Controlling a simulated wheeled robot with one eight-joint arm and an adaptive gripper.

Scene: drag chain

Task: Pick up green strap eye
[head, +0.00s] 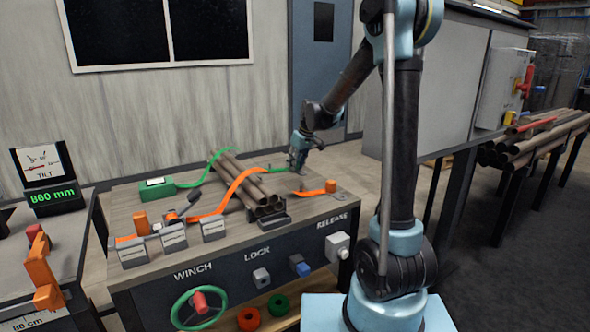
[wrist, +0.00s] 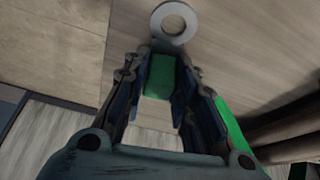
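The green strap eye shows in the wrist view as a green block (wrist: 160,77) with a grey metal ring (wrist: 174,20) just beyond it. My gripper (wrist: 162,78) has its two fingers on either side of the green block, and their pads appear to press against both its sides. In the head view my gripper (head: 299,163) points down at the back right of the workbench, at the end of the green strap (head: 203,178). The eye is mostly hidden there. In the wrist view part of the green strap (wrist: 232,125) shows beyond the right finger.
A stack of brown pipes (head: 262,197) lies on the workbench (head: 140,262), left of my gripper. An orange strap (head: 234,188) crosses over it. The green strap's case (head: 157,189) sits at the back left. An orange block (head: 331,186) stands to the right.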

